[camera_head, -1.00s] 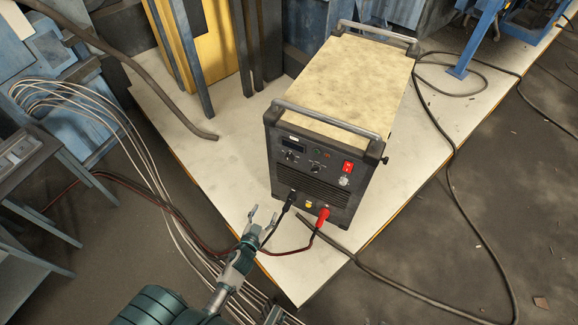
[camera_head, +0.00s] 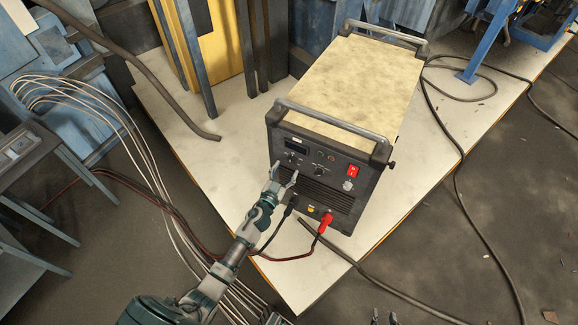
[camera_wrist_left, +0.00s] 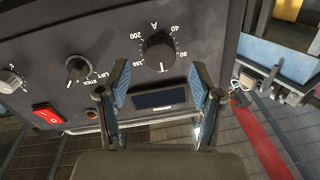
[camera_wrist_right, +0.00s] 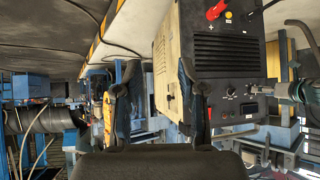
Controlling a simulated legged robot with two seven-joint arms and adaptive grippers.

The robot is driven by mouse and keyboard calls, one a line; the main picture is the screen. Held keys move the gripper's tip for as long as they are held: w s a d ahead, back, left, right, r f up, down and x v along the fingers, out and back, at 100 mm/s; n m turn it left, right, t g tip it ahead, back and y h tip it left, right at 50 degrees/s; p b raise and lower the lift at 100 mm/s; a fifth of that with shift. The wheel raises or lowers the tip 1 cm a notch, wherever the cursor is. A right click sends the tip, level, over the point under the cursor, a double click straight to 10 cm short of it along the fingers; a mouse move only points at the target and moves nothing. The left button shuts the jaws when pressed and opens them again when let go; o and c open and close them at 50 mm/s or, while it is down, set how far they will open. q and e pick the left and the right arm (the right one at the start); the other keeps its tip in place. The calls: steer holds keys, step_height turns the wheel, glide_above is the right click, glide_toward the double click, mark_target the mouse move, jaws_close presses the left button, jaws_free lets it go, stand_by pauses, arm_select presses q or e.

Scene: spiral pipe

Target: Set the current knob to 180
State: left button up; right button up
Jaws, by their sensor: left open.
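The current knob (camera_wrist_left: 158,52) is black and round on the dark front panel of the welding machine, with A, 40, 80 and 200 printed around it. My right gripper (camera_wrist_right: 160,90) is open and empty.
A second knob (camera_wrist_left: 76,68) and a red switch (camera_wrist_left: 47,114) sit on the same panel. A dark display (camera_wrist_left: 162,99) is beside the current knob. Black and red plugs (camera_head: 326,219) with cables stick out below. The machine (camera_head: 348,82) stands on a pale platform (camera_head: 232,172).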

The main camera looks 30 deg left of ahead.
mark_target(291, 161)
arm_select(q)
steer(key=shift+w, duration=1.35)
arm_select(e)
steer(key=shift+w+a+r+t, duration=0.3)
steer(key=shift+w+r+t, duration=0.2)
steer(key=shift+w, duration=0.15)
arm_select(q)
steer(key=c, duration=1.1)
steer(key=shift+c, duration=0.2)
arm_select(e)
steer(key=shift+f, duration=0.1)
steer(key=shift+w, duration=0.1)
